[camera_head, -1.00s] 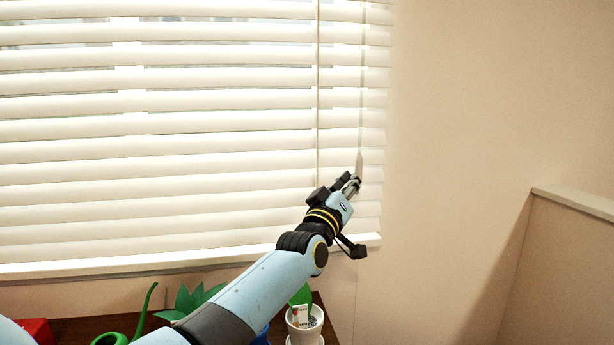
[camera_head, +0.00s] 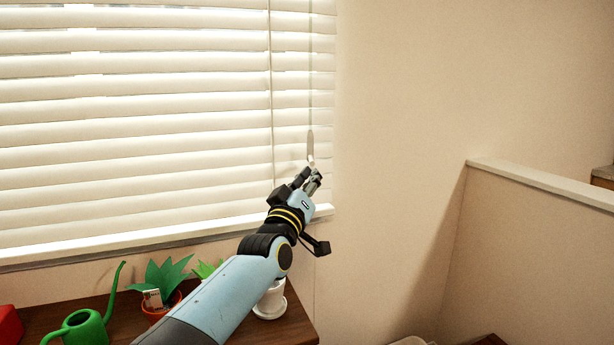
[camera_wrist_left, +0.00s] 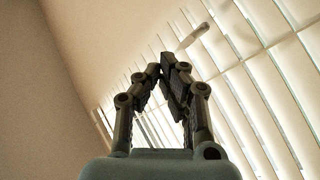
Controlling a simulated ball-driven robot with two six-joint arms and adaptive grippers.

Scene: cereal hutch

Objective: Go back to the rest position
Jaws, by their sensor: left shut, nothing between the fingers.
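My left gripper (camera_head: 308,180) is raised in front of the lower right corner of the window blinds (camera_head: 130,130), its fingers pointing up and away. In the left wrist view, the fingertips (camera_wrist_left: 161,74) come together with nothing between them. The blind's hanging cord ends in a pale pull (camera_head: 310,150) just above the fingertips in the head view. It also shows beyond the fingers in the left wrist view (camera_wrist_left: 193,36). I cannot tell whether they touch. My right gripper is not in view.
A wooden table (camera_head: 290,328) below holds a green watering can (camera_head: 84,328), a plant in an orange pot (camera_head: 160,303), a white pot (camera_head: 270,300) partly behind my arm, and a red object (camera_head: 8,325). A low partition wall (camera_head: 540,260) stands at right.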

